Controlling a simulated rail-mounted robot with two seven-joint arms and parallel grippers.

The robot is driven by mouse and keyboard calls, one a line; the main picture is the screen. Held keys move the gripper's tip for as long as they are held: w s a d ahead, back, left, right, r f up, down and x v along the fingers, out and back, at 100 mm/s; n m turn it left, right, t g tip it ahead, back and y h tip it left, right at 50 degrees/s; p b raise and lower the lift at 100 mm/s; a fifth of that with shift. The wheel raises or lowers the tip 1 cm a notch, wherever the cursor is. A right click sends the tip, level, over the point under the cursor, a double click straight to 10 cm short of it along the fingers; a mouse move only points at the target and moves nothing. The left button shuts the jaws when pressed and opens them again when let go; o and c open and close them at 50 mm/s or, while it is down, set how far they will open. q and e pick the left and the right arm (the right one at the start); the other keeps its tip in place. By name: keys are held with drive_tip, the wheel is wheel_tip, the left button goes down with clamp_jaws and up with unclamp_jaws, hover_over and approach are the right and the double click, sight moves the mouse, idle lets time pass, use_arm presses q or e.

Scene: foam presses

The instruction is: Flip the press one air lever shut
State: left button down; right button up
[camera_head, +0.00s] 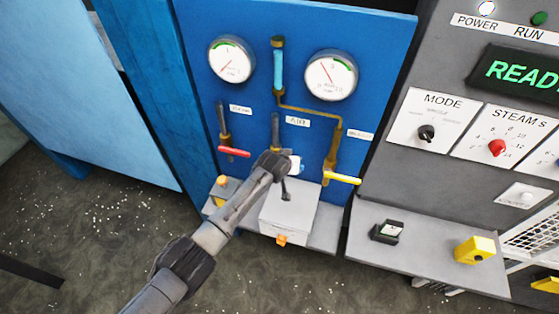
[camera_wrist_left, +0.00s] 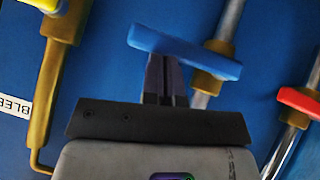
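A blue lever handle (camera_wrist_left: 180,50) sits crosswise on the middle pipe of the blue press panel (camera_head: 330,30). In the head view my left gripper hides most of it, and a small blue part (camera_head: 300,168) shows. My left gripper (camera_head: 287,163) is at this lever. In the left wrist view its two dark fingers (camera_wrist_left: 163,76) lie close together with no clear gap. Their tips reach the blue handle and are partly hidden by it; contact is unclear. The middle label (camera_head: 297,122) is too small to read surely. My right gripper is not in view.
A red lever (camera_head: 234,152) is left of the blue one, and a yellow lever (camera_head: 342,178) is right. Two gauges (camera_head: 232,60) (camera_head: 331,76) are above. A grey box (camera_head: 291,213) stands below. A grey control panel (camera_head: 400,170) is at the right.

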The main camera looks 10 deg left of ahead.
use_arm(q)
drive_tip(key=shift+s+d+f, duration=0.1)
drive_tip(key=shift+d+f, duration=0.1)
drive_tip(key=shift+f, duration=0.3)
idle(0.3)
drive_tip(key=s+r+p, duration=0.3)
drive_tip(key=s+r, duration=0.3)
drive_tip(key=r, duration=0.5)
drive_tip(key=shift+s+a+r, duration=0.35)
drive_tip(key=shift+s+a, duration=0.05)
idle(0.6)
